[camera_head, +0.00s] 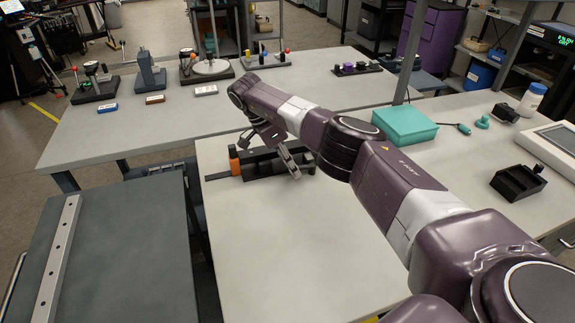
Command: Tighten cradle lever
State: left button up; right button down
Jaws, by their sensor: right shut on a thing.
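The cradle (262,165) is a low black fixture on the pale table in front of me. An orange knob or cap (234,161) stands at its left end, and a flat dark bar sticks out to the left. My right arm reaches in from the right, and my right gripper (291,165) points down at the right part of the cradle. Its fingers are shut on a small part there, most likely the cradle lever, which the fingers mostly hide. My left gripper is not in view.
A teal box (404,126), a black holder (518,182) and a white bottle (532,98) stand on the table at right. A grey bench (120,130) behind holds several small fixtures. A dark cart top (120,255) lies at left. The table's front is clear.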

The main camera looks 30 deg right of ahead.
jog(key=c, duration=1.9)
grip_release()
jog(key=shift+r, duration=0.15)
jog(key=shift+p+v, duration=0.35)
jog(key=shift+v, duration=2.55)
notch_tip(320, 180, up, 10)
